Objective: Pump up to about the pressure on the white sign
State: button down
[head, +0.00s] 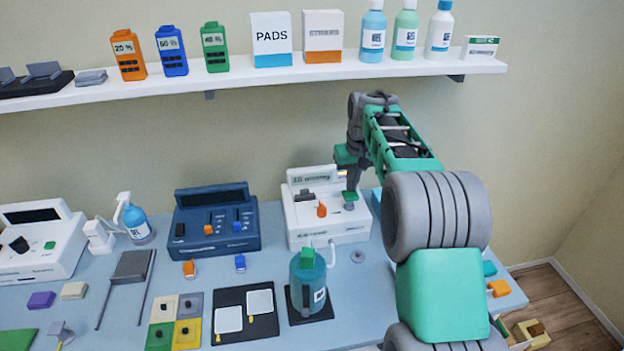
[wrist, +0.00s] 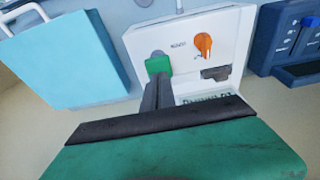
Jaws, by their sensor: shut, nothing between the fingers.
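The white device (head: 328,232) stands on the bench against the wall. An upright white sign (head: 312,179) is at its back, with lettering too small to read surely. Its face carries an orange knob (head: 321,210), a dark part (head: 304,196) and a round grey button (head: 349,206). My gripper (head: 349,195) is shut and empty, pointing down with its green tips over the grey button. In the wrist view, my gripper (wrist: 158,66) covers part of the grey button (wrist: 158,54); the orange knob (wrist: 203,44) is beside it. I cannot tell whether the tips touch the button.
A teal canister (head: 308,287) stands in front of the white device, with a pale tube behind it. A dark blue device (head: 214,243) is to the left. A light-blue box (wrist: 75,62) is on the other side. A loaded shelf (head: 240,77) runs above.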

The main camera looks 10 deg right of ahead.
aim_at(351, 194)
dwell(0.3)
jog(key=shift+f+b, duration=1.35)
jog(key=shift+f, duration=1)
jog(key=shift+r+p, duration=1.75)
jog(key=shift+r, duration=0.65)
jog(key=shift+f, duration=0.1)
